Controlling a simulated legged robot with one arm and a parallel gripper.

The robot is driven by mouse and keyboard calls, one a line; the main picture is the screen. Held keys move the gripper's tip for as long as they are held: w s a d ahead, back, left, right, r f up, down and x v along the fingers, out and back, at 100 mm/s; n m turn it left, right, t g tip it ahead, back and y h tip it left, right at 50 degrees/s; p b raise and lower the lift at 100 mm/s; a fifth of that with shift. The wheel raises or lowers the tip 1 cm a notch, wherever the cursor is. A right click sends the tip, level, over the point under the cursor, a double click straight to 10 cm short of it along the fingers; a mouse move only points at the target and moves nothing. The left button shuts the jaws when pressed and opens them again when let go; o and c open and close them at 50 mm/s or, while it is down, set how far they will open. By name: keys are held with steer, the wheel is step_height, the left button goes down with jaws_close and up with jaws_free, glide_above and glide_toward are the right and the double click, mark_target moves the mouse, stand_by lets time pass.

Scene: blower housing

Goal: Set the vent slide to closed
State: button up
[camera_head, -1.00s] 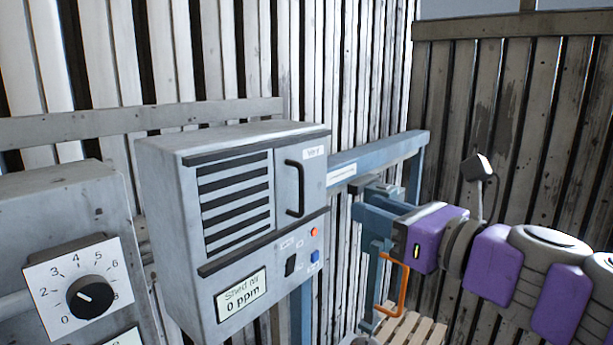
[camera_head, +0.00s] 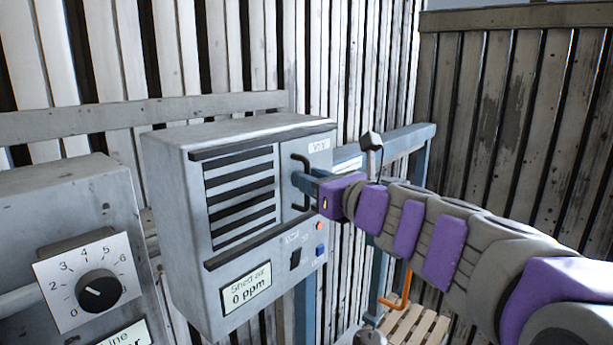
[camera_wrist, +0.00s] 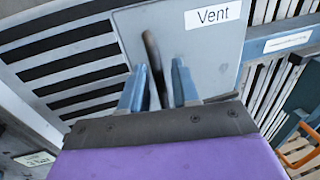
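The vent slide is a flat grey panel (camera_head: 319,158) labelled "Vent" on the right of the grey blower housing's front, with a black upright bar handle (camera_head: 298,163). Black louvre slots (camera_head: 240,195) show uncovered to its left. My gripper (camera_head: 300,181) is at the handle. In the wrist view, its two blue fingers (camera_wrist: 157,88) stand apart, one on each side of the dark handle (camera_wrist: 152,58), with a gap visible. I cannot tell whether either finger touches the handle. The handle's lower part is partly hidden by my gripper in the head view.
Below the vent are a black rocker switch (camera_head: 295,259), small orange and blue buttons (camera_head: 319,250), and a "Shed air 0 ppm" display (camera_head: 246,289). A dial box (camera_head: 98,288) stands at left. An orange hook handle (camera_head: 401,295) and a slatted pallet (camera_head: 418,325) are at lower right.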

steer(key=shift+w+a+r, duration=0.15)
steer(key=shift+w+a, duration=0.25)
steer(key=shift+a, duration=0.15)
steer(key=shift+d, duration=0.1)
steer(key=shift+c, duration=0.2)
jaws_close()
